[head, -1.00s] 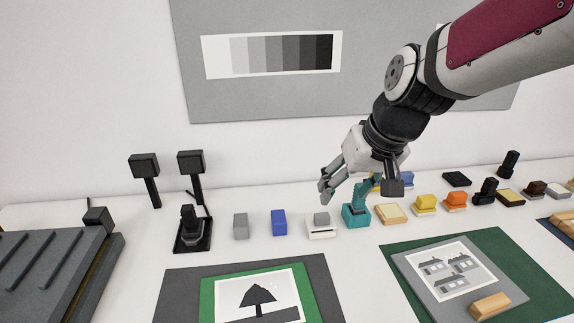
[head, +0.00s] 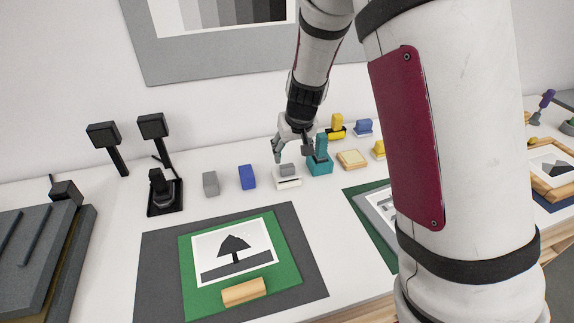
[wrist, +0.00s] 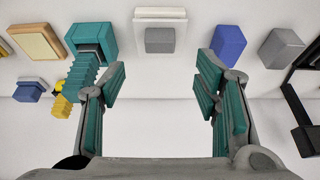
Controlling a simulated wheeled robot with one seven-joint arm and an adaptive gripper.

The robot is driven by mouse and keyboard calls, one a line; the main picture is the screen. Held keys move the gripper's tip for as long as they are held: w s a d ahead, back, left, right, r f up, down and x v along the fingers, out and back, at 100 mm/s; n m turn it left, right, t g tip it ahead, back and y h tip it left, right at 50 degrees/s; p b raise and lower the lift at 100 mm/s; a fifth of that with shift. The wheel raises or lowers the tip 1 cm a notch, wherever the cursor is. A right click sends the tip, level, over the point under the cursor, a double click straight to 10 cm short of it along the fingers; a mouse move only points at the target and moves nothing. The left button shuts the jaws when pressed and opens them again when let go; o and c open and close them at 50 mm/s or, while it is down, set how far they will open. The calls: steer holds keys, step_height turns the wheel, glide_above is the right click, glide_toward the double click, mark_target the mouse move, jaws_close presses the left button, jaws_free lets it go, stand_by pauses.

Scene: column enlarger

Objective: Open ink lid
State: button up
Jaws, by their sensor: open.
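A flat white box (head: 288,184) with a grey block-shaped knob (head: 287,169) on top stands on the white table. It is the likeliest ink lid, but no label confirms this. In the wrist view the white box (wrist: 174,17) and its grey knob (wrist: 159,40) lie ahead, centred between the fingers. My gripper (head: 292,153) is close to the knob in the head view. In the wrist view my gripper (wrist: 158,82) is open, its teal-padded fingers wide apart with nothing between them. The fingers appear clear of the knob.
A teal stamp-like object (head: 319,166) stands close on the right of the box. A blue block (head: 247,177) and a grey block (head: 211,184) stand to its left. A green-framed picture (head: 187,252) lies in front. My arm hides part of the right side.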

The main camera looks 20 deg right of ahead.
mark_target(288, 166)
steer(key=x, duration=0.9)
steer(key=shift+f, duration=0.25)
jaws_close()
